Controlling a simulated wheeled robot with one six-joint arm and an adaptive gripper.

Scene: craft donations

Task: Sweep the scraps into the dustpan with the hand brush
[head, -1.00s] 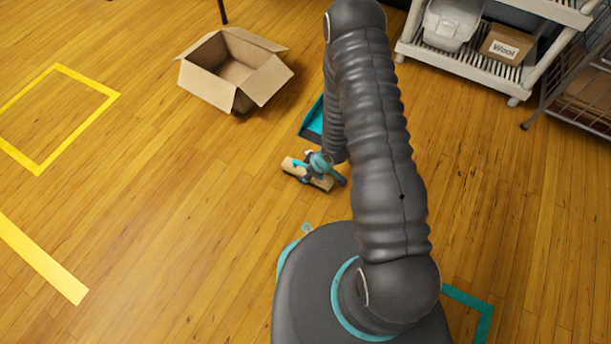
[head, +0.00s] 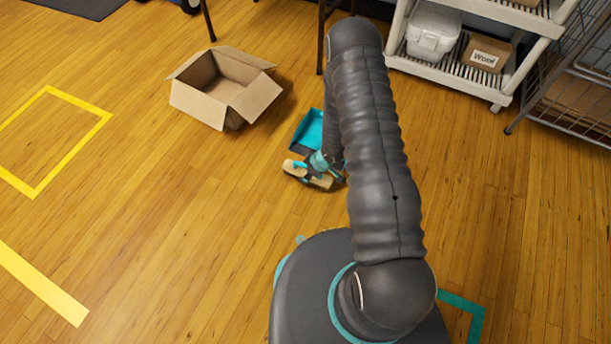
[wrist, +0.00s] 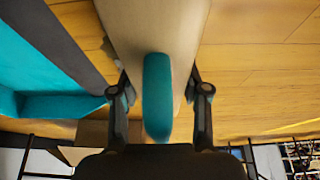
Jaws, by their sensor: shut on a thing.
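My gripper (head: 320,163) is shut on the hand brush (head: 321,182), low over the floor. In the wrist view the brush's pale wooden body (wrist: 152,25) and teal grip (wrist: 157,98) lie between the two fingers of my gripper (wrist: 160,100). The teal dustpan (head: 311,128), with a dark front edge, lies on the floor just beyond the brush and is partly hidden behind my arm. In the wrist view the dustpan (wrist: 30,60) is at the left, close beside the brush. I cannot make out any scraps; the bristles and the floor under the brush are hidden.
An open cardboard box (head: 225,90) stands on the floor, beyond and left of the dustpan. A white shelf unit (head: 450,72) with a bin and a box labelled Wool (head: 487,53) is at the back right, beside a wire rack (head: 570,95). The floor at left is clear, with yellow tape.

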